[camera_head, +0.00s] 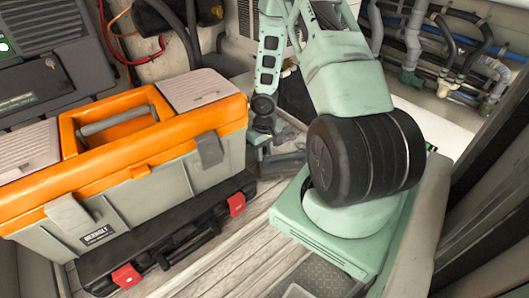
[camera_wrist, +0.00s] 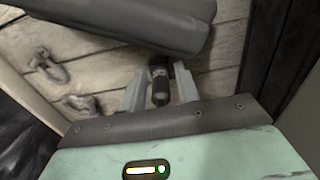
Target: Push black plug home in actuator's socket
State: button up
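In the wrist view, a small black plug (camera_wrist: 160,88) shows between the two pale fingers of my gripper (camera_wrist: 160,72). The fingers stand apart on either side of it; I cannot tell whether their tips touch it. The dark grey cylindrical actuator (camera_wrist: 130,22) lies across the top of the wrist view, just beyond the fingertips. The socket, and how far the plug sits in it, cannot be made out. In the head view my gripper (camera_head: 262,143) is small and low, close beside the dark actuator (camera_head: 283,163), to the right of the toolbox.
An orange and grey toolbox (camera_head: 160,185) stands on a black case (camera_head: 190,243) close to my gripper's left. Metal shackles (camera_wrist: 48,68) lie on the plank floor (camera_wrist: 95,60). Pipes and hoses (camera_head: 440,50) line the back right wall. Bare planks show in front.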

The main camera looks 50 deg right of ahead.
notch_tip(320, 180, up, 11)
jog(key=p, duration=0.9)
jog(key=shift+f, duration=0.1)
jog(key=shift+o, duration=1.1)
notch_tip(320, 180, up, 2)
jog(key=n, duration=0.5)
jog(key=shift+w+p, duration=0.1)
jog(key=shift+p, duration=0.3)
notch_tip(320, 180, up, 5)
jog(key=n+p, duration=0.1)
jog(key=n, duration=1.7)
jog(key=f+b, duration=0.2)
jog(key=f, duration=0.1)
jog(key=f+b, duration=0.3)
jog(key=f, duration=0.1)
jog(key=f+b, duration=0.3)
jog(key=shift+w+a+f, duration=0.15)
jog(key=shift+a+f, duration=0.1)
jog(key=shift+f, duration=0.15)
jog(key=f+b, duration=0.6)
jog(key=shift+d, duration=0.2)
jog(key=shift+r, duration=0.1)
